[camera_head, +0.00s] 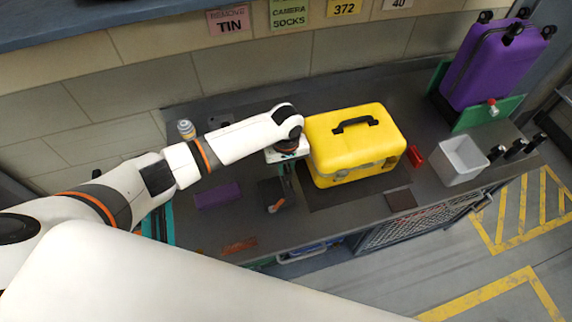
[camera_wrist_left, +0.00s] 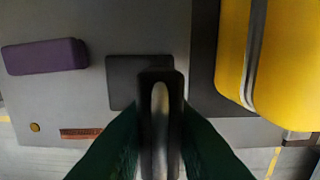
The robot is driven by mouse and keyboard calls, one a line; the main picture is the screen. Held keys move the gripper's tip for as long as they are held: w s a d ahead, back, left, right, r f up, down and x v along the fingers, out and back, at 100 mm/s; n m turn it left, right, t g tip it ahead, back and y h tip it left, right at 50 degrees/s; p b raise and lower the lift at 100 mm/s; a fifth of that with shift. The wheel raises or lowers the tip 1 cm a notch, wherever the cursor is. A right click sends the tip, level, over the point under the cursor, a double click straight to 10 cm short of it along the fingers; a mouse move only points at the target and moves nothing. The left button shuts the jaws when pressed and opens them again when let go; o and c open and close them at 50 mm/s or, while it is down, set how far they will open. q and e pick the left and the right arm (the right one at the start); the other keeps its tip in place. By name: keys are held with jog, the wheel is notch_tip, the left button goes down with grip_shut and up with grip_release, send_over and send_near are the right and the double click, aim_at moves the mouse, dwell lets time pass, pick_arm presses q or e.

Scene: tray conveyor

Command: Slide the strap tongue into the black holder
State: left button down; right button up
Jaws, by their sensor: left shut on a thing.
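My left gripper (camera_head: 284,188) reaches down over the bench just left of the yellow case (camera_head: 355,143). In the left wrist view its dark green fingers (camera_wrist_left: 160,140) are shut on a dark elongated piece with a silvery strip (camera_wrist_left: 160,115). I cannot tell for sure whether this is the strap tongue. A flat black square (camera_wrist_left: 125,75) lies on the bench behind the held piece, partly hidden by it. It may be the black holder. A grey strap (camera_wrist_left: 255,50) runs over the yellow case. My right gripper does not show.
A purple block (camera_head: 217,195) and a brown-red strip (camera_head: 239,246) lie to the left near the front. A red piece (camera_head: 414,156), a grey bin (camera_head: 460,160) and a purple suitcase (camera_head: 492,65) stand to the right. A small jar (camera_head: 186,129) stands behind my left arm.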

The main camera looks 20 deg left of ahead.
pick_arm(q)
jog(key=shift+f+b, duration=0.85)
jog(key=shift+f, duration=1)
jog(key=c, duration=1.2)
grip_release()
notch_tip(320, 180, up, 12)
jog(key=shift+r+b, duration=0.1)
jog(key=shift+b, duration=0.8)
